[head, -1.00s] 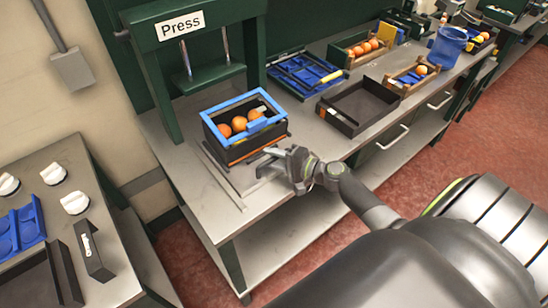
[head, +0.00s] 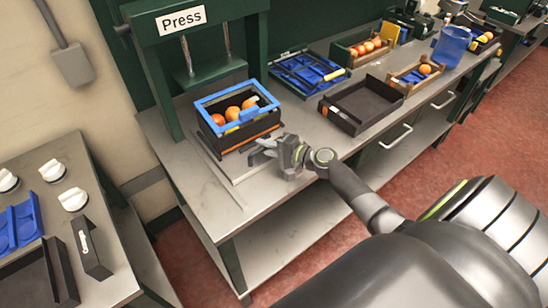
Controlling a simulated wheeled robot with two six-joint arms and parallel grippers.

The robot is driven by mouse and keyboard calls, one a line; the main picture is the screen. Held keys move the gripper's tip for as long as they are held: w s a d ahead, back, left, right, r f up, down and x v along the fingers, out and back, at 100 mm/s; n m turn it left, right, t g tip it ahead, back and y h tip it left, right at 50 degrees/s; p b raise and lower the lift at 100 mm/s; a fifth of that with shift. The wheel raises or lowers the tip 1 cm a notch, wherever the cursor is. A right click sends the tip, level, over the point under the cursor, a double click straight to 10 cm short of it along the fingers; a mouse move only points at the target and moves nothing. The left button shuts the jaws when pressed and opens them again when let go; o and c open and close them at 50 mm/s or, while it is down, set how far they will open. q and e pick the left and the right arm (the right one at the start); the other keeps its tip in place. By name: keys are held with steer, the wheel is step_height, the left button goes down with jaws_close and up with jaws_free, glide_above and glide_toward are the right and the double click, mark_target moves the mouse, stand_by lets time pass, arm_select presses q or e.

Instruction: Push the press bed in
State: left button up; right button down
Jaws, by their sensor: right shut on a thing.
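The press (head: 205,75) is a dark green frame with a "Press" sign, standing on the grey bench. Its bed (head: 245,166) is a flat grey plate jutting out at the front. A dark crate with a blue rim (head: 213,99) stands on the bed with several oranges inside, at the mouth of the press. My right gripper (head: 263,152) is at the bed's front right edge, shut on the bed's front part; its fingers hide the exact grip. My left gripper is out of view.
An empty dark tray (head: 341,119) lies on the bench to the right. Behind it are a blue tray (head: 295,75) and a wooden crate with oranges (head: 344,52). A side table with white knobs (head: 74,199) stands at left. The bench front beside the bed is clear.

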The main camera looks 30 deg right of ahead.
steer(key=w+b, duration=0.2)
steer(key=w, duration=0.2)
steer(key=w+b, duration=0.3)
steer(key=w, duration=0.2)
steer(key=w+a+b, duration=0.1)
steer(key=w+b, duration=0.2)
steer(key=w, duration=0.2)
steer(key=shift+f, duration=0.15)
steer(key=shift+w+b, duration=0.45)
steer(key=shift+w, duration=0.05)
steer(key=shift+r, duration=0.35)
steer(key=c, duration=1.7)
jaws_free()
steer(key=shift+c, duration=0.2)
steer(key=o, duration=0.3)
steer(key=shift+w+a+f, duration=0.1)
steer(key=shift+w+f, duration=0.1)
steer(key=shift+w, duration=0.05)
steer(key=shift+o, duration=0.2)
steer(key=shift+s, duration=0.15)
